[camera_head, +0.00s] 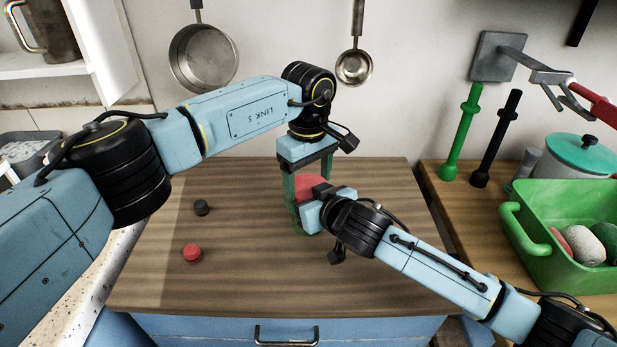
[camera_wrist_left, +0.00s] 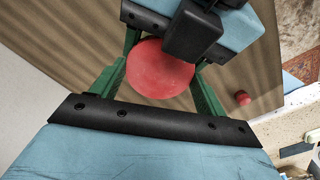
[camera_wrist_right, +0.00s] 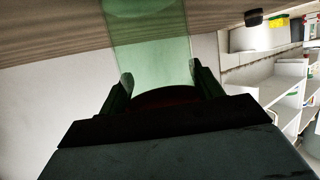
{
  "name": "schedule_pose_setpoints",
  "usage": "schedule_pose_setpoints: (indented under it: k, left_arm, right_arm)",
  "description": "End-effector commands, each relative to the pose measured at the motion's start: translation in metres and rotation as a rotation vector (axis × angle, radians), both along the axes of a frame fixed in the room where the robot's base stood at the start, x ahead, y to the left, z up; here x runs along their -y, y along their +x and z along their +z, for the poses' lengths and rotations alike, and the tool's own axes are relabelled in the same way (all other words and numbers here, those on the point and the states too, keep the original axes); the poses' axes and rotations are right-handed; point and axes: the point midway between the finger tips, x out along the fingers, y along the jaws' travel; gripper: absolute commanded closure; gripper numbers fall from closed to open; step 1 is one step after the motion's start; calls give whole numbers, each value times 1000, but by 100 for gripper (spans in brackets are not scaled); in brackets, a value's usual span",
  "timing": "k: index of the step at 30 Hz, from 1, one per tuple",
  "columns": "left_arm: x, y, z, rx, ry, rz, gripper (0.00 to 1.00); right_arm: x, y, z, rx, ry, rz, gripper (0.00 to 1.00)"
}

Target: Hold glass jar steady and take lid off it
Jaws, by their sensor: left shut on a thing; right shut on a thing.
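The red round lid (camera_head: 308,186) sits between the green fingers of my left gripper (camera_head: 308,180), which comes down from above and is shut on it. The left wrist view shows the lid (camera_wrist_left: 160,70) from above. The greenish clear glass jar (camera_wrist_right: 150,40) stands upright on the counter, mostly hidden in the head view. My right gripper (camera_wrist_right: 160,80) comes in from the front right and is shut on the jar's upper part, just below the lid. The lid's edge shows dark red (camera_wrist_right: 165,97) between its fingers. I cannot tell whether a gap separates lid and jar.
A small red piece (camera_head: 192,253) and a dark one (camera_head: 202,207) lie on the wooden top (camera_head: 230,280), left of the jar. A green basket (camera_head: 560,265) with round items and a teal-lidded pot (camera_head: 580,158) stand at right. Pans (camera_head: 203,58) hang behind.

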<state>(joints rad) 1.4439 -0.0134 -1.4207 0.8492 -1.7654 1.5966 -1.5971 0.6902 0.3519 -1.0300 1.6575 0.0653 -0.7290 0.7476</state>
Motion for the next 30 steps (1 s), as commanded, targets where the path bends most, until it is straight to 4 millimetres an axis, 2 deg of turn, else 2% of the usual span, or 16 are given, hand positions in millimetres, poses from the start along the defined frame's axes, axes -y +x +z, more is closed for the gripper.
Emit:
schedule_pose_setpoints:
  k: [4,5,10,20,30]
  left_arm:
    - [0,0,0,0,0,-2,53]
    - [0,0,0,0,0,-3,25]
    - [0,0,0,0,0,-3,4]
    - [0,0,4,1,0,-4,4]
    - [0,0,43,2,1,-4,4]
  right_arm:
    - [1,0,-1,-1,-2,-2,98]
    - [1,0,-1,-1,-2,-2,98]
    - [1,0,-1,-1,-2,-2,98]
    - [1,0,-1,-1,-2,-1,98]
    - [1,0,-1,-1,-2,-1,98]
